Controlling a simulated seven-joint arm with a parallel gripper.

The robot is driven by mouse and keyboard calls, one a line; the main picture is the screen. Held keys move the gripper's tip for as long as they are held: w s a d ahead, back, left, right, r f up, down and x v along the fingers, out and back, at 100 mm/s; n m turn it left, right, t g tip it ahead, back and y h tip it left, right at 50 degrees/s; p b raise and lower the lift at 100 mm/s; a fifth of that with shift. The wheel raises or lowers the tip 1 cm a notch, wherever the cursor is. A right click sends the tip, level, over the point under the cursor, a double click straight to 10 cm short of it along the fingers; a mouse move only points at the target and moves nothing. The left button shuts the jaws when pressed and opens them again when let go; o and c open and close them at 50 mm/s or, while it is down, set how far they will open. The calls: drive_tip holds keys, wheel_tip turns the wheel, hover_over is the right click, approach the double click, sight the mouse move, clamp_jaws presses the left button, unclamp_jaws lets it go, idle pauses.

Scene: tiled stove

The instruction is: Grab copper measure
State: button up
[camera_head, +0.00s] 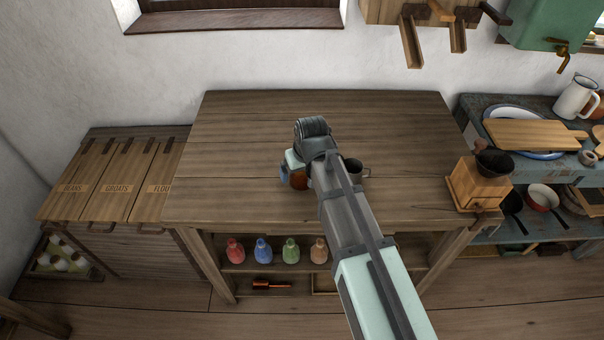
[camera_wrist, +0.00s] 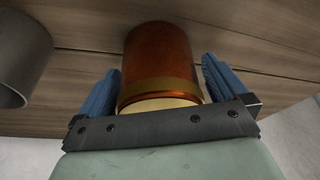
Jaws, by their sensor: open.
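A copper-coloured cylinder with a brass band, the copper measure (camera_wrist: 160,65), stands between my two blue fingers in the wrist view. In the head view the copper measure (camera_head: 298,180) shows on the wooden table, partly hidden by my wrist. My gripper (camera_wrist: 158,95) is open, with one finger on each side of the measure; a narrow gap shows on the right, and contact on the left is hard to tell. In the head view my gripper (camera_head: 286,173) is mostly hidden behind my own arm.
A grey metal mug (camera_head: 354,169) stands just right of the measure; it also shows at the left of the wrist view (camera_wrist: 22,58). A wooden coffee grinder (camera_head: 478,185) stands at the table's right edge. The rest of the tabletop (camera_head: 240,130) is clear.

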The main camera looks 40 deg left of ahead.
drive_tip(key=shift+c, duration=0.3)
drive_tip(key=c, duration=1.1)
drive_tip(key=shift+r, duration=0.2)
